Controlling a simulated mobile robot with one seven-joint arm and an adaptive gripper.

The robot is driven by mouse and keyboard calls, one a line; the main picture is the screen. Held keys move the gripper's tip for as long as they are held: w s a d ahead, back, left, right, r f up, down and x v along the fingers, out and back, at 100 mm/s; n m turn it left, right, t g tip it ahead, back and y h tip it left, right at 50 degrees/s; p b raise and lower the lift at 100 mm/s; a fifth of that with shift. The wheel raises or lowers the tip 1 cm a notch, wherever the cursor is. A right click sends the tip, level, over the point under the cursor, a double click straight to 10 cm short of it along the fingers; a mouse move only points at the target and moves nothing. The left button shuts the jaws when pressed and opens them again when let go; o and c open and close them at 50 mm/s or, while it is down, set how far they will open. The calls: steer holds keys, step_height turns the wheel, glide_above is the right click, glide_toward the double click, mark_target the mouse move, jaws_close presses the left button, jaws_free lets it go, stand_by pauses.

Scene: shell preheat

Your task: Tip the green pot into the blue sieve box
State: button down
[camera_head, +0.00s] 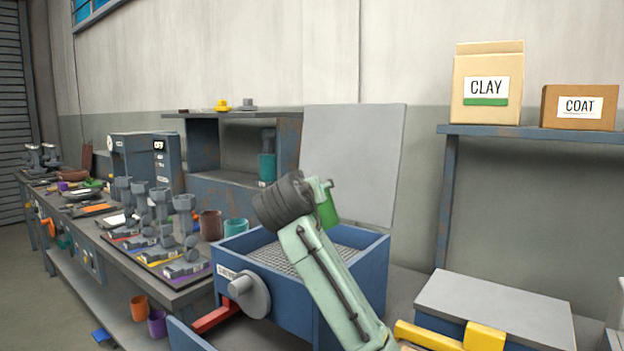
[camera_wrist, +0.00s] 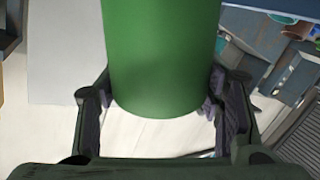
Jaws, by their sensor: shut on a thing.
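The green pot (camera_head: 327,210) is above the blue sieve box (camera_head: 270,293), partly hidden behind my arm in the head view. In the wrist view the green pot (camera_wrist: 162,60) fills the upper middle, and my gripper (camera_wrist: 160,108) has a finger against each side of it. My gripper is shut on the pot. The pot's mouth and contents are out of sight. The sieve box has its grey lid raised at the back, and grey mesh shows inside. A label and a round grey knob are on its front.
A bench (camera_head: 150,280) with tools, pots and stands runs along the left. A rusty shelf unit (camera_head: 203,150) stands behind the box. A shelf at right holds a CLAY box (camera_head: 487,85) and a COAT box (camera_head: 579,106). A grey-lidded blue box (camera_head: 495,303) stands at lower right.

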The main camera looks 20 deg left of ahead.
steer(key=n+p, duration=0.2)
steer(key=n+g+h+p, duration=0.1)
steer(key=p, duration=0.1)
steer(key=shift+w+a+n+g+h+p, duration=0.15)
steer(key=shift+a+n+g+h+p, duration=0.15)
steer(key=shift+a+n+p, duration=0.1)
steer(key=n+p, duration=0.1)
steer(key=h+p, duration=0.1)
steer(key=shift+a+f+n+g+p, duration=0.3)
steer(key=shift+f+n, duration=0.1)
steer(key=shift+w+a+f+n+h+p, duration=0.1)
steer(key=shift+a+f+n+h+p, duration=0.15)
steer(key=shift+f+n+p, duration=0.35)
steer(key=shift+w+r, duration=0.1)
steer(key=shift+r, duration=0.1)
